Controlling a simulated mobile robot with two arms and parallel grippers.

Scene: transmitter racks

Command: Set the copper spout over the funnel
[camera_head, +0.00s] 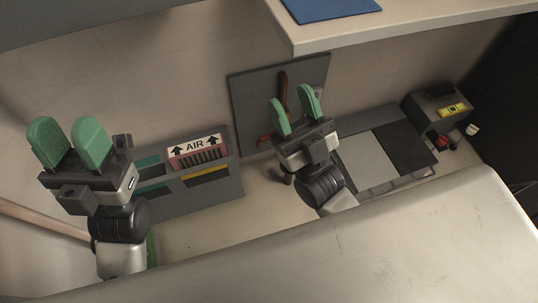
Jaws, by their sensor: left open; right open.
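A long copper-coloured pipe (40,218) comes in from the left edge and runs behind my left arm; its far end is hidden, and I cannot tell whether it is the spout. I cannot make out a funnel. My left gripper (68,142) is open and empty, raised at the left with its green fingers upward. My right gripper (293,108) is open and appears empty. It is in front of a grey panel (250,88) that bears a brown, handle-like part (283,84) and a red part (265,138), partly hidden by the gripper.
A grey slotted unit (225,187) with an AIR label (197,146) stands between the grippers. Right of my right gripper are a grey and black flat-topped unit (368,160) and a dark box (432,112) with a yellow label. A shelf (400,30) with a blue mat overhangs above.

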